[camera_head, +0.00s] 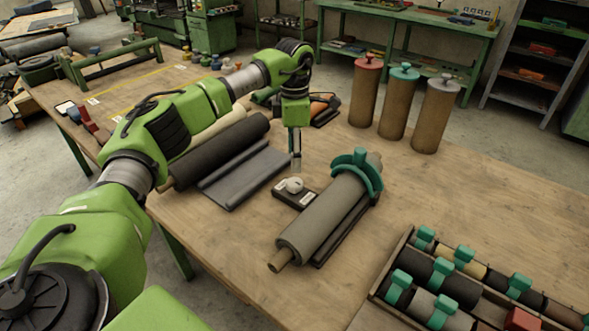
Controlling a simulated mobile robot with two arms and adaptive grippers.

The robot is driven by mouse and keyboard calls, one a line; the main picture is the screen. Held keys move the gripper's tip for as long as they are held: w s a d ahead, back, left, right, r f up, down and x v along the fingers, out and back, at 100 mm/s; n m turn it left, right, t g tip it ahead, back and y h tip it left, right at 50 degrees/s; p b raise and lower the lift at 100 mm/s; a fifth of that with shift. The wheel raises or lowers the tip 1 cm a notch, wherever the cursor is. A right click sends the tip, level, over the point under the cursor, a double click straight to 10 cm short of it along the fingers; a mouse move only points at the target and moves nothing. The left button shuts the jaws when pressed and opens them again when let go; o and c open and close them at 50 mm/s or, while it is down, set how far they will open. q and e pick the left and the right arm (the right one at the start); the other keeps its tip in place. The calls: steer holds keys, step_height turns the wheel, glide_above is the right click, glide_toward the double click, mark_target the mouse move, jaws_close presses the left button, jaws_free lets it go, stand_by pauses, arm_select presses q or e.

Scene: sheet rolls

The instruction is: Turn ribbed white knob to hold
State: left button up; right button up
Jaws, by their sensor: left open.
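The ribbed white knob (294,185) sits on a small dark block with light labels (306,198) on the wooden table. My left gripper (296,166) points down just above the knob, with its fingertips close to the knob's top. I cannot tell from this view whether they touch it. The ribs and the knob's pointing direction are too small to read. My right gripper is out of view.
A grey roll (322,218) with a teal clamp (357,172) lies right of the block. A dark sheet roll (218,152) lies to the left. A tray of clamped rolls (394,252) stands front right. Three capped brown cylinders (397,104) stand behind.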

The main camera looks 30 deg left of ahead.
arm_select(q)
steer(key=shift+r, duration=1.5)
